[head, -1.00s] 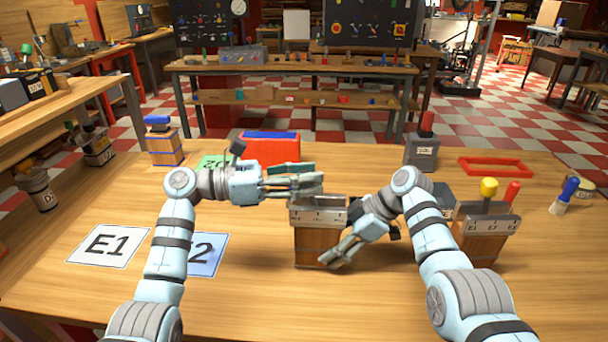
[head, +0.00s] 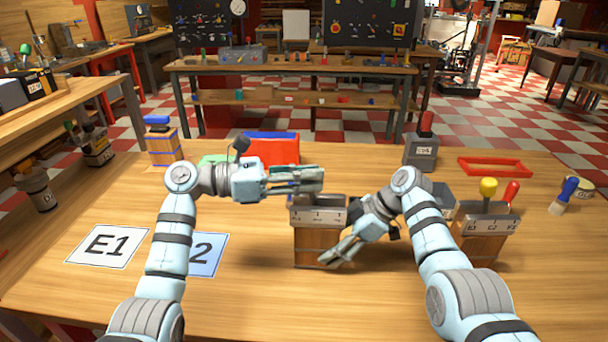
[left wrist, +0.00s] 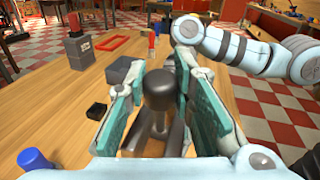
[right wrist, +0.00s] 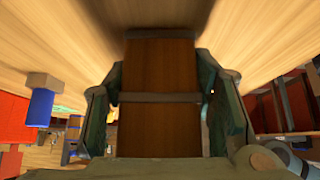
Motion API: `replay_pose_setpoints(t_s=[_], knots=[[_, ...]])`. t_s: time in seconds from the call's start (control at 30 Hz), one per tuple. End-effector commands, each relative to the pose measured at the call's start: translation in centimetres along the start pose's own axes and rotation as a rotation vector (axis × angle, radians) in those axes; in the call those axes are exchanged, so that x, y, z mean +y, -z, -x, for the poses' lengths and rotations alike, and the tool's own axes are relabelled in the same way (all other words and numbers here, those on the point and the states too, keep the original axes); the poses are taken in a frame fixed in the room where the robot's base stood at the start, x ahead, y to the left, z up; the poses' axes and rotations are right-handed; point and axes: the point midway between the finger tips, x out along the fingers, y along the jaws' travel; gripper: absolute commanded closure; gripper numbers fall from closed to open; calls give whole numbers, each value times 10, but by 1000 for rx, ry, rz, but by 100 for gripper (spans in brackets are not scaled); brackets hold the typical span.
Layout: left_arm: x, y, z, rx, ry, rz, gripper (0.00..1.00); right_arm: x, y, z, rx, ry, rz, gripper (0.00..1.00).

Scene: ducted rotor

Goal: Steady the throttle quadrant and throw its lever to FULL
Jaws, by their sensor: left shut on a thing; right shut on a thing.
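The throttle quadrant is a wooden block with a grey metal top plate (head: 318,216), upright in the middle of the table. Its small plate marks are too small to read. My left gripper (head: 308,180) is shut on the lever just above the plate. In the left wrist view the lever's dark round knob (left wrist: 159,88) stands between the finger pads; in the head view the fingers hide it. My right gripper (head: 340,252) is shut on the block's wooden body, low on its right side. The right wrist view shows the banded wooden body (right wrist: 160,125) between the fingers.
A second block (head: 480,246) with yellow and red handles stands at the right, near my right arm. A red box (head: 272,150) is behind my left gripper. An E1 card (head: 108,246) and a blue card (head: 208,254) lie at left. The front middle is clear.

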Motion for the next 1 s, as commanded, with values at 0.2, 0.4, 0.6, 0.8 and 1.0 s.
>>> replay_pose_setpoints(t_s=[0.2,0.4,0.6,0.8,1.0], knots=[[-4,-4,-12,117,-6,-33,100,0,0,0,0,-1,-2,94],[-8,-5,-28,279,-19,-73,100,0,0,0,1,-1,-1,94],[-12,-3,-44,450,-34,-115,100,0,1,0,1,-1,0,94],[-15,1,-58,597,-46,-153,100,0,1,0,1,0,1,94],[-16,6,-67,700,-55,-176,100,0,1,0,1,0,1,94]])
